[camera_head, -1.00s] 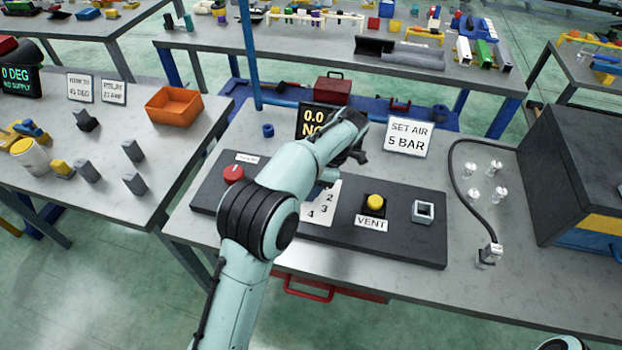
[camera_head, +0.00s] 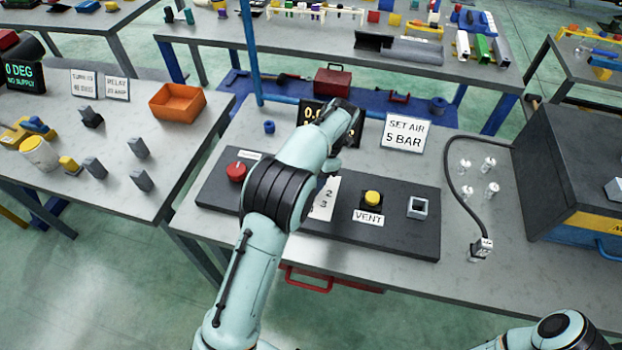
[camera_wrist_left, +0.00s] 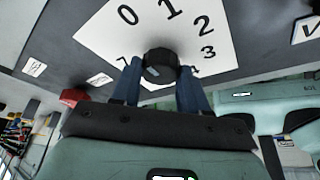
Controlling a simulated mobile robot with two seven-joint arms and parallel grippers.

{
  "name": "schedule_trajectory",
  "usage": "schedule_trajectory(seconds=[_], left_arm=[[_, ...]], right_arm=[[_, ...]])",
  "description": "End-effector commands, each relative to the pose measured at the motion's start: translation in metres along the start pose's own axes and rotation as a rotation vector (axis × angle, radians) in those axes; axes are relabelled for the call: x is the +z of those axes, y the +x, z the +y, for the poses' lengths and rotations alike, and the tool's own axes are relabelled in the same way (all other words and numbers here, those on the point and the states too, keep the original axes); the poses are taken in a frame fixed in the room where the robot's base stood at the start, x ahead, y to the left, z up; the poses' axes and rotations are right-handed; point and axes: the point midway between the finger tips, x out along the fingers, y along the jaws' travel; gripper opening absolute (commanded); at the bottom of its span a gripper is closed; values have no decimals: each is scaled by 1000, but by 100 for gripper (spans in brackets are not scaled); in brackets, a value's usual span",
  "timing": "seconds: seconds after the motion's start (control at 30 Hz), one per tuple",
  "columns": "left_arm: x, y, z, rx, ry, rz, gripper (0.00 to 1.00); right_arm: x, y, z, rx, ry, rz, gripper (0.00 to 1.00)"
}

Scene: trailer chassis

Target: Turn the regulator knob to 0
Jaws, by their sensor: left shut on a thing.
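The regulator knob (camera_wrist_left: 160,60) is dark and round, on a white dial plate (camera_wrist_left: 110,38) with digits; 0, 1, 2 and 3 are clear, others partly hidden. My left gripper (camera_wrist_left: 160,80) is shut on the knob, with one blue finger on each side. A small pale mark shows on the knob, but I cannot tell which digit it points to. In the head view my left arm hides the knob and the gripper; part of the dial plate (camera_head: 324,200) shows. My right gripper is out of view; only an arm link shows at the bottom right.
The dark panel (camera_head: 400,238) also bears a red knob (camera_head: 236,172), a yellow VENT button (camera_head: 372,197) and a grey square socket (camera_head: 417,207). A cable (camera_head: 455,195) lies to the right.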

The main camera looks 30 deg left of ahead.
Motion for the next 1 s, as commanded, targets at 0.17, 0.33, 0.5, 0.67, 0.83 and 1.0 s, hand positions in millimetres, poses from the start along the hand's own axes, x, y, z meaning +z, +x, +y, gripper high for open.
schedule_trajectory(seconds=[0.17, 0.33, 0.5, 0.67, 0.83, 1.0], left_arm=[[0, 0, 0, -1, -3, -2, 13], [0, 1, 0, -1, -2, -2, 63], [0, 0, 0, -1, -2, -1, 69], [0, -1, 0, 0, -1, -1, 69], [1, -19, 1, 2, -1, -4, 69], [1, -59, 1, 4, -2, -8, 69]], right_arm=[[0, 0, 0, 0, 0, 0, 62], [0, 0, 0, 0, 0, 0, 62], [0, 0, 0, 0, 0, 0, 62], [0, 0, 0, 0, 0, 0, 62], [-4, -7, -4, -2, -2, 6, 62], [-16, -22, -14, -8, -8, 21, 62]])
